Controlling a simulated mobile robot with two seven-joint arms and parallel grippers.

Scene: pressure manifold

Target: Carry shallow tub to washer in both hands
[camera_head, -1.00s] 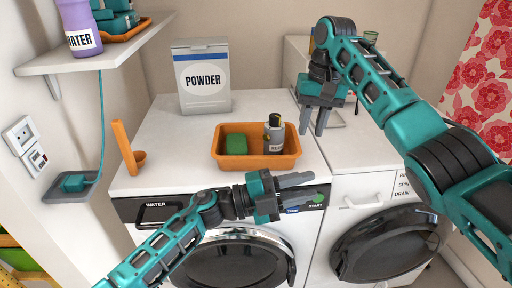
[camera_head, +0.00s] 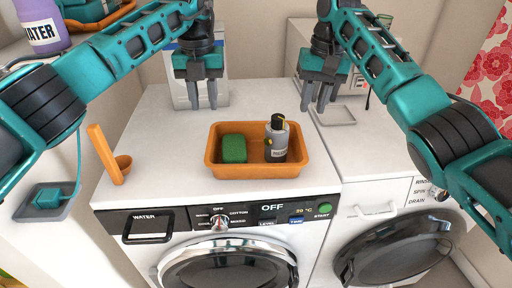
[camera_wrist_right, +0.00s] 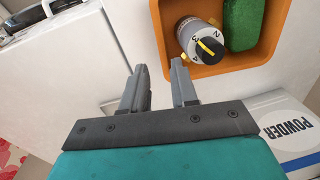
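The shallow orange tub (camera_head: 232,171) sits on the white top of the left washer (camera_head: 120,205). It holds a green sponge (camera_head: 234,148) on its left and a grey bottle with a black cap (camera_head: 277,141) on its right. My left gripper (camera_head: 204,106) is open and empty, above and behind the tub's left part. My right gripper (camera_head: 318,109) is open and empty, up behind the tub's right end. In the right wrist view the right gripper's fingers (camera_wrist_right: 160,68) stand apart, close to the tub's rim (camera_wrist_right: 160,30), and do not visibly touch it.
A powder box (camera_head: 182,88) stands at the back, partly behind my left gripper. An orange scoop (camera_head: 107,155) lies to the tub's left. A grey square tray (camera_head: 333,115) lies on the right machine's top (camera_head: 352,155). Free white surface surrounds the tub.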

